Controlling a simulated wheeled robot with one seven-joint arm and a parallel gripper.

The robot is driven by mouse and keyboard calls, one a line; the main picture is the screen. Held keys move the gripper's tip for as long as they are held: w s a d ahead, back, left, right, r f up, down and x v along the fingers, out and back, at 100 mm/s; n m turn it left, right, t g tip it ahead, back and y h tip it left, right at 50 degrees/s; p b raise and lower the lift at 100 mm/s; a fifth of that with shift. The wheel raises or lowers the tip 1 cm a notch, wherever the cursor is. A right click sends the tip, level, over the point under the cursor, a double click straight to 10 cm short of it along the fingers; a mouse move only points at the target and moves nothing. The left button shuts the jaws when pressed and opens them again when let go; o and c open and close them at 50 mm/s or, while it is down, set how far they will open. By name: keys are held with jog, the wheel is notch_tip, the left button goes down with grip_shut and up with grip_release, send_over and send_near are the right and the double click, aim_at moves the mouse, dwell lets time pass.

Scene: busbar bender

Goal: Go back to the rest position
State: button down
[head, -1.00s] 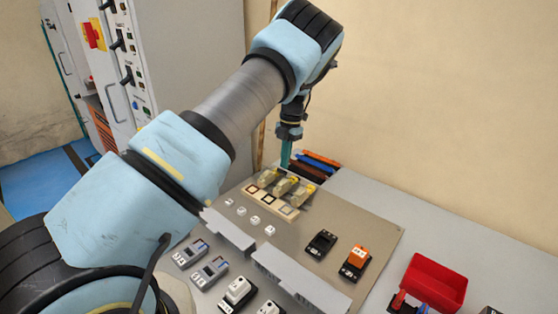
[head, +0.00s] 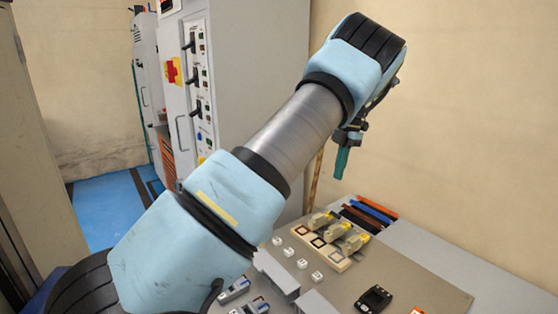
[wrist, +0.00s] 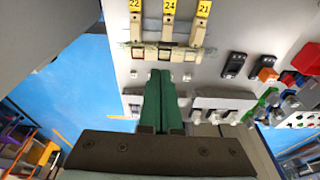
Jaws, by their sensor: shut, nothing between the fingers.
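My gripper (head: 341,161) has teal fingers and hangs in the air above the back of the panel in the head view. In the wrist view my gripper (wrist: 161,80) shows its two green fingers pressed together with nothing between them. The grey panel (head: 345,285) lies below, clear of the fingers. Three beige blocks with yellow tags (head: 338,231) stand in a row on it, and their tags (wrist: 169,8) read 22, 24 and 21 in the wrist view.
Small white blocks (head: 302,264) and grey covers (head: 275,272) lie in front of the beige blocks. A black socket (head: 374,298) sits to the right. Coloured bars (head: 372,210) lie at the back edge. A grey cabinet (head: 245,90) with switches stands behind my arm. Air by the right wall is free.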

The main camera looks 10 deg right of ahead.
jog(key=s+a+m+h, duration=0.25)
jog(key=a+m, duration=0.75)
jog(key=a, duration=1.3)
jog(key=s+a+m+t, duration=0.1)
jog(key=s+a+m, duration=0.5)
jog(key=s+m, duration=0.1)
jog(key=s+a+m+t, duration=0.1)
jog(key=s+a+m, duration=0.4)
jog(key=s, duration=0.5)
jog(key=m, duration=0.2)
jog(key=shift+s+a+m+t, duration=0.25)
jog(key=shift+a+m+t, duration=0.15)
